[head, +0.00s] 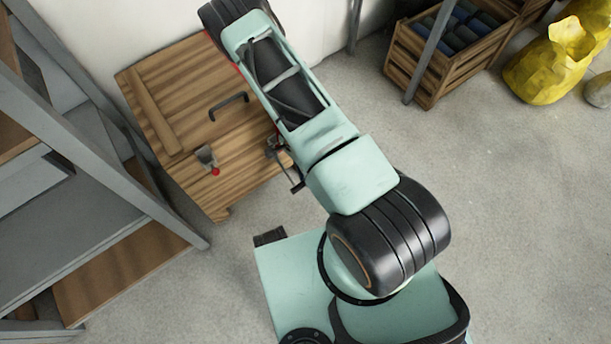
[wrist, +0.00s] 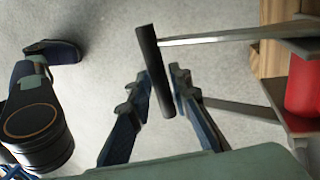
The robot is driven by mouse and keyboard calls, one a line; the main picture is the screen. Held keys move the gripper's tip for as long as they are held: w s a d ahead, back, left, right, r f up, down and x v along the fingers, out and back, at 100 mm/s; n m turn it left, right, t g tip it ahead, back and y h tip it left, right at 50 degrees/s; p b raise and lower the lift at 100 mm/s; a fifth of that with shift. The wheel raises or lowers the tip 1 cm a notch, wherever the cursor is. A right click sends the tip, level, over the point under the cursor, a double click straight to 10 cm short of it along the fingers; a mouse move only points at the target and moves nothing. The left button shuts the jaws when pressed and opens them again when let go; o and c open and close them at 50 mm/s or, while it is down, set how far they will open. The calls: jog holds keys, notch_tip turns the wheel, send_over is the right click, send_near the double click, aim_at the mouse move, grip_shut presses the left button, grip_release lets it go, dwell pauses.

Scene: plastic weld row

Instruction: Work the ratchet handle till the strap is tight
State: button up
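The ratchet handle shows in the wrist view as a dark grip bar (wrist: 155,70) on a grey lever (wrist: 215,38) that runs off to the right. My gripper (wrist: 160,88) has one finger on each side of the bar, with thin gaps seeming to show, so it looks open around it. In the head view the ratchet (head: 275,147) sits at the right side of a wooden chest (head: 190,135), partly covered by my arm. A sliver of red, perhaps the strap, shows at the chest's far edge beside my arm; most of it is hidden. My gripper is hidden in the head view.
The chest lid has a black pull handle (head: 229,104) and a metal latch with a red knob (head: 211,162). A red rounded thing (wrist: 303,85) is at the wrist view's right edge. Grey shelving (head: 100,190) stands left. A crate (head: 440,60) and yellow sack (head: 550,65) stand back right.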

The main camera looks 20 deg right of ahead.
jog(key=o, duration=0.4)
jog(key=shift+w+a, duration=0.15)
jog(key=shift+w, duration=0.25)
jog(key=shift+c, duration=0.2)
jog(key=shift+s, duration=0.15)
jog(key=d+v, duration=0.1)
jog(key=v, duration=1.1)
jog(key=shift+a, duration=0.45)
